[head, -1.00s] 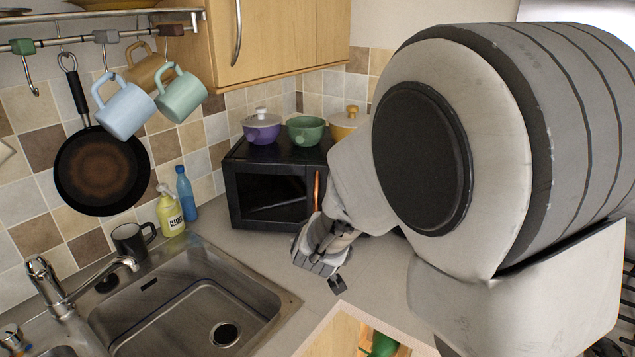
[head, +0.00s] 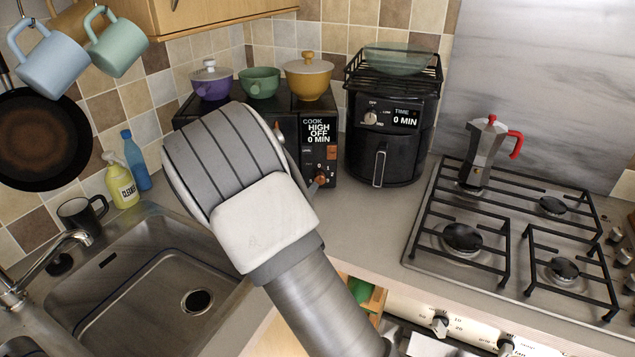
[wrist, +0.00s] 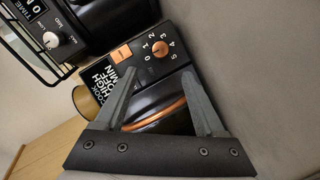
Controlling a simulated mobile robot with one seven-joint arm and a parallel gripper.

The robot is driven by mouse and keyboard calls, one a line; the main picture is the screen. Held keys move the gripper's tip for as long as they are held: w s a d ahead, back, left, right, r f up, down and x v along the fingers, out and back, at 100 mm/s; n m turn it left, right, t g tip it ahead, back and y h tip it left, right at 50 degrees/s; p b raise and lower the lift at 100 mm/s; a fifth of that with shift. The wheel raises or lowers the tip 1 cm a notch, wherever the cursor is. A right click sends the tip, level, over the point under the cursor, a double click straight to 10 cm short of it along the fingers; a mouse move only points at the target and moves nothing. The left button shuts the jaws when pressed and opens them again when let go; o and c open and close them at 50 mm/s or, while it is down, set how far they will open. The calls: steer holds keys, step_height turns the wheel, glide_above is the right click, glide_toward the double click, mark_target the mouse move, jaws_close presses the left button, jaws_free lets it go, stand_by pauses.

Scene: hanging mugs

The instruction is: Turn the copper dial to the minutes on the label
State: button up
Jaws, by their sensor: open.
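The copper dial (wrist: 160,48) is on the black microwave's control panel, ringed by the numbers 0 to 5. It also shows small in the head view (head: 320,180), right of my arm. The microwave's display (head: 319,130) reads COOK HIGH OFF 0 MIN; it is rotated in the wrist view (wrist: 108,82). My gripper (wrist: 158,73) is open and empty, its fingers pointing toward the panel, with the dial beyond the fingertips and apart from them. My arm hides the gripper and much of the microwave (head: 190,108) in the head view. I cannot make out a label with minutes.
A copper door handle (wrist: 155,113) lies between my fingers in the wrist view. A black air fryer (head: 385,135) with its own dial stands right of the microwave. Pots and a bowl (head: 259,83) sit on top. A hob (head: 510,235) is at right, a sink (head: 150,290) at left.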

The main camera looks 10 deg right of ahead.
mark_target(318, 180)
steer(key=x, duration=1.1)
steer(key=shift+w+d+f, duration=0.15)
steer(key=shift+w, duration=0.15)
jaws_close()
